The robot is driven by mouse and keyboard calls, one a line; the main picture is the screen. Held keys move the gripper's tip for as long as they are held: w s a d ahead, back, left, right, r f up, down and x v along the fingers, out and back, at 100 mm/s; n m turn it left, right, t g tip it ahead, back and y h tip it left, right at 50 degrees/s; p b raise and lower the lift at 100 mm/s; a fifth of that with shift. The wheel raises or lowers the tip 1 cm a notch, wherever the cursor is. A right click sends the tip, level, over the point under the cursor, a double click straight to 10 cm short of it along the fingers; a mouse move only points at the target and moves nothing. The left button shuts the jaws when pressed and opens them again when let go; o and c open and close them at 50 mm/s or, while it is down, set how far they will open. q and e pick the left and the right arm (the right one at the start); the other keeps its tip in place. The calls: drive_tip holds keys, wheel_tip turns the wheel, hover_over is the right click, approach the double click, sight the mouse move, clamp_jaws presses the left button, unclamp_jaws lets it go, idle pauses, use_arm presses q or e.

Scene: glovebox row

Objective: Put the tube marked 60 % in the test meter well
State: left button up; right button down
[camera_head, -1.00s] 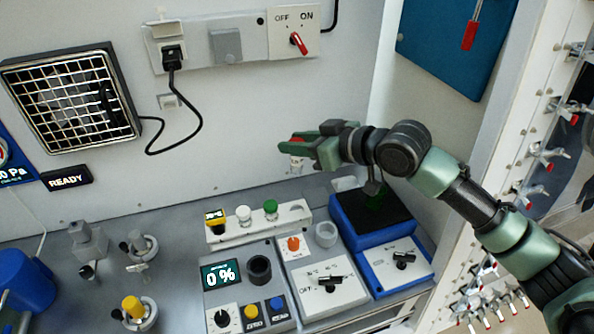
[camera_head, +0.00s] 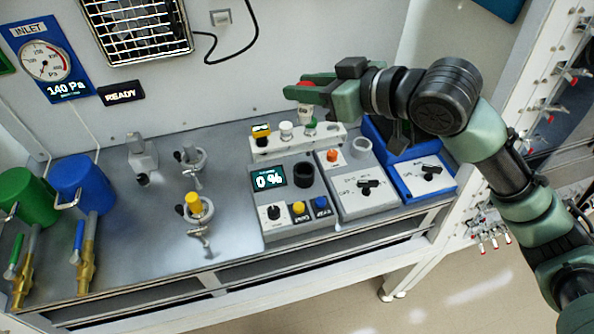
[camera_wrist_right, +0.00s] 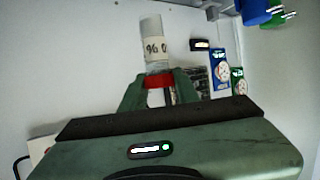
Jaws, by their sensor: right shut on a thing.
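My right gripper (camera_head: 303,88) is shut on a tube with a red cap and a white label (camera_head: 305,110). The digits on the label look like 60. The tube hangs cap up above the white rack, apart from the meter. In the right wrist view the gripper (camera_wrist_right: 160,85) grips the red cap, and the labelled tube (camera_wrist_right: 153,42) sticks out beyond the fingers. The test meter (camera_head: 285,192) is a grey box whose display reads 0 %. Its well (camera_head: 303,174) is a black round cup beside the display, seemingly empty. My left gripper is not in view.
The white rack (camera_head: 270,148) behind the meter holds tubes with yellow, white and green caps. A grey switch box (camera_head: 362,193) and a blue unit (camera_head: 428,182) stand right of the meter. Clamp fittings (camera_head: 198,206) stand to its left.

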sight(307, 120)
drive_tip(key=f, duration=0.7)
drive_tip(key=shift+w+d+f+p, duration=0.15)
drive_tip(key=shift+d+f+p, duration=0.05)
drive_tip(key=shift+f+p, duration=0.1)
wheel_tip(307, 120, down, 10)
drive_tip(key=shift+a+r+p, duration=0.1)
drive_tip(key=shift+r+p, duration=0.05)
drive_tip(key=shift+p, duration=0.4)
drive_tip(key=shift+f, duration=0.25)
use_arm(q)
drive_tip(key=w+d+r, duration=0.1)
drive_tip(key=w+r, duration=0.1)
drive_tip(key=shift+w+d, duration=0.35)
